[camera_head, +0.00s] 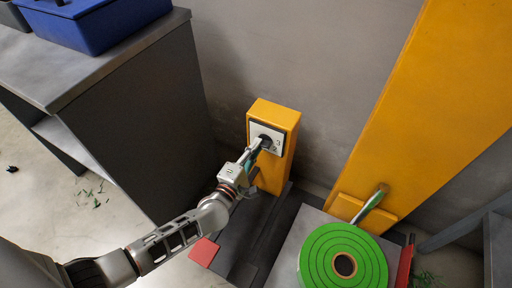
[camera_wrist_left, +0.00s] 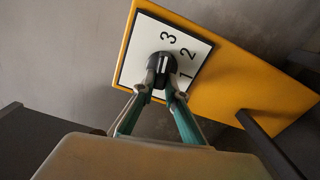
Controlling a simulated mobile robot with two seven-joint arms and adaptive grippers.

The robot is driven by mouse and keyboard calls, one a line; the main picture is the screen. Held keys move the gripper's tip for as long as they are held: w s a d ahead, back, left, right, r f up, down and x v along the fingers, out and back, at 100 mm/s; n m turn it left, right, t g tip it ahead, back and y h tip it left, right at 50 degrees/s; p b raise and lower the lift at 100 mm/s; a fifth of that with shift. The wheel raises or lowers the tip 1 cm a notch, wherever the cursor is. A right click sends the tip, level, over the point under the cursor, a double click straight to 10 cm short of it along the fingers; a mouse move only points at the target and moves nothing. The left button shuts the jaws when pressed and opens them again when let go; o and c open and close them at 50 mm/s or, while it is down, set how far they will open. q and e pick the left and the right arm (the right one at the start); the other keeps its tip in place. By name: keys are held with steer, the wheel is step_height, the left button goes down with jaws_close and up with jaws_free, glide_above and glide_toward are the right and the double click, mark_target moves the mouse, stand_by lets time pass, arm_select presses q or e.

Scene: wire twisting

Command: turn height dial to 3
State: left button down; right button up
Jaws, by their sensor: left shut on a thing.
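The height dial is a black round knob (camera_wrist_left: 160,68) on a white plate (camera_wrist_left: 137,50) marked 1, 2 and 3. The plate is on the face of a yellow post (camera_head: 277,112). A pale mark on the knob points roughly up in the left wrist view, but I cannot tell exactly which number it meets. My left gripper (camera_head: 260,144) reaches the plate from the lower left. In the left wrist view its two fingers (camera_wrist_left: 163,90) are shut on the knob, one on each side, and hide its lower part. My right gripper is not in view.
A green disc (camera_head: 322,262) lies on the machine at the lower right, near a green-and-grey handle (camera_head: 370,205) and a tall yellow column (camera_head: 432,85). A grey bench (camera_head: 150,52) with a blue box (camera_head: 95,22) stands at the left. A red block (camera_head: 203,252) is below my arm.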

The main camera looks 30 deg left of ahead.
arm_select(q)
steer(key=shift+d, duration=0.15)
steer(key=c, duration=2.1)
jaws_free()
steer(key=shift+o, duration=0.3)
steer(key=s, duration=1.2)
steer(key=shift+a, duration=0.25)
